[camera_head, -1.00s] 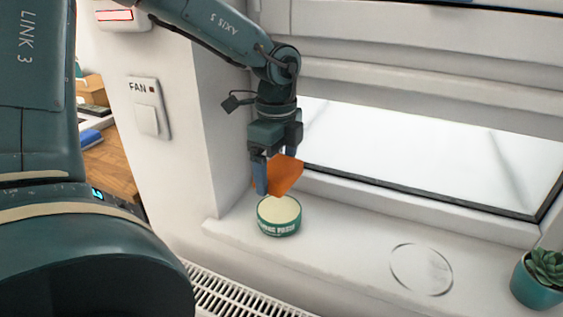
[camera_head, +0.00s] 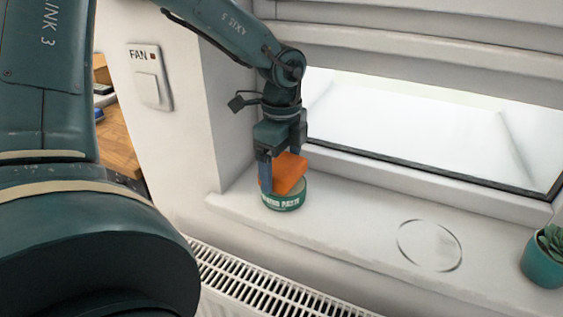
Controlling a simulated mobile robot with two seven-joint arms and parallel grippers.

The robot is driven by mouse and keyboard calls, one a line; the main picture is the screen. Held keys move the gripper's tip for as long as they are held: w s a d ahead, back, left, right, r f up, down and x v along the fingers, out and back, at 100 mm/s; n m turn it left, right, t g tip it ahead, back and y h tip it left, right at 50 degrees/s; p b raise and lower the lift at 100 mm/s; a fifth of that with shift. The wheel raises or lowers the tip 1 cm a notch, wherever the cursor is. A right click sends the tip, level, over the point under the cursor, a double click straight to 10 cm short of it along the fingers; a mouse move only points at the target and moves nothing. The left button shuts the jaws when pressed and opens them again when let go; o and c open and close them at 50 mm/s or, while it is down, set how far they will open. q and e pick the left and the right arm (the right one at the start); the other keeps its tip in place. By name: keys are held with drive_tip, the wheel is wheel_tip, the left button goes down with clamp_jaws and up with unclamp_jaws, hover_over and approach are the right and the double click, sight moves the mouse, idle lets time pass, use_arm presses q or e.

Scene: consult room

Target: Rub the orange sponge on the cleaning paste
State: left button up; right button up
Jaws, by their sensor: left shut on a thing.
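The orange sponge (camera_head: 289,173) is held between the fingers of my left gripper (camera_head: 279,170), which is shut on it. The sponge is low over the open green tin of cleaning paste (camera_head: 284,202) and covers most of the tin's top. It appears to be at the paste surface, but the contact itself is hidden. The tin stands upright on the white windowsill (camera_head: 345,215), near its left end. My right gripper is not in view.
A faint dark ring mark (camera_head: 430,246) lies on the sill to the right. A potted succulent (camera_head: 545,258) stands at the right edge. A radiator grille (camera_head: 262,288) runs below the sill. A fan switch (camera_head: 150,78) is on the wall at left.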

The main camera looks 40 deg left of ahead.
sight(282, 164)
use_arm(q)
drive_tip(key=shift+f+b, duration=0.55)
drive_tip(key=shift+b, duration=0.1)
idle(0.8)
drive_tip(key=shift+s+f+b, duration=0.1)
drive_tip(key=shift+b, duration=0.35)
idle(2.0)
drive_tip(key=shift+r+p, duration=1.6)
drive_tip(key=shift+r, duration=2)
